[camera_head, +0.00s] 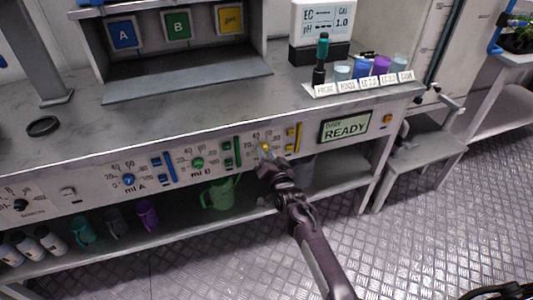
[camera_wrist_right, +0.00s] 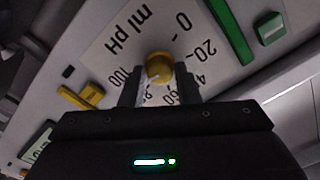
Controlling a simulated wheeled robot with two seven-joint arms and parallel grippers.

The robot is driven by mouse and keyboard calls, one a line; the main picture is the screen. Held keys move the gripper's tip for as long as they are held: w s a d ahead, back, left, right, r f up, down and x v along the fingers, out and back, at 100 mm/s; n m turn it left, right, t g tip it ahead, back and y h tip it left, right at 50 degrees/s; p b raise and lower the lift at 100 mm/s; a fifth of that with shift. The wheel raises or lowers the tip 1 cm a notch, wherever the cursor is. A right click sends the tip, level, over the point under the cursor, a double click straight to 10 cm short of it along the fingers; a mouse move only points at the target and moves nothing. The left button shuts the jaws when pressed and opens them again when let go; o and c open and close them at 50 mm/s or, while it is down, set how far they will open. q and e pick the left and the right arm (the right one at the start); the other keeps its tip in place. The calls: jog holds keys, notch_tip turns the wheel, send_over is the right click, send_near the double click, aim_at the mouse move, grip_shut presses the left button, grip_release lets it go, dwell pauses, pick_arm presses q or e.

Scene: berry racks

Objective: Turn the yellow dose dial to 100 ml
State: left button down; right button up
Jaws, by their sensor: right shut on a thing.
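The yellow dose dial (camera_head: 266,147) sits on the bench's front panel, on the "ml pH" scale. In the right wrist view the dial (camera_wrist_right: 159,66) is a round yellow knob with a pale pointer mark toward its lower left. The printed scale around it shows 0, 20, 100 and other numbers partly hidden by the gripper. My right gripper (camera_head: 268,160) reaches the dial from the front. Its two fingers (camera_wrist_right: 159,85) stand on either side of the knob and are shut on it. My left gripper is not in view.
A yellow lever (camera_wrist_right: 82,96) and a green lever (camera_wrist_right: 230,30) flank the dial. Blue dial A (camera_head: 128,180) and green dial B (camera_head: 197,162) are to the left. A display (camera_head: 345,127) reads READY. A green jug (camera_head: 218,194) stands on the shelf below.

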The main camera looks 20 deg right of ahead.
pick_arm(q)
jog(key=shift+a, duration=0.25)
pick_arm(e)
jog(key=shift+m, duration=0.7)
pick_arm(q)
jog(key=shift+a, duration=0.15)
pick_arm(e)
jog(key=o, duration=0.9)
jog(key=shift+c, duration=0.2)
jog(key=shift+o, duration=0.5)
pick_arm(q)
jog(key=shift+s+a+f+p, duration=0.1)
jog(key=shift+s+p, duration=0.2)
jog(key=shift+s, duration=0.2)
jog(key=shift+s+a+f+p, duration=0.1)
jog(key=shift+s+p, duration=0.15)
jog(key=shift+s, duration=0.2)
pick_arm(e)
jog(key=s, duration=0.7)
jog(key=shift+s, duration=0.4)
jog(key=shift+d, duration=0.1)
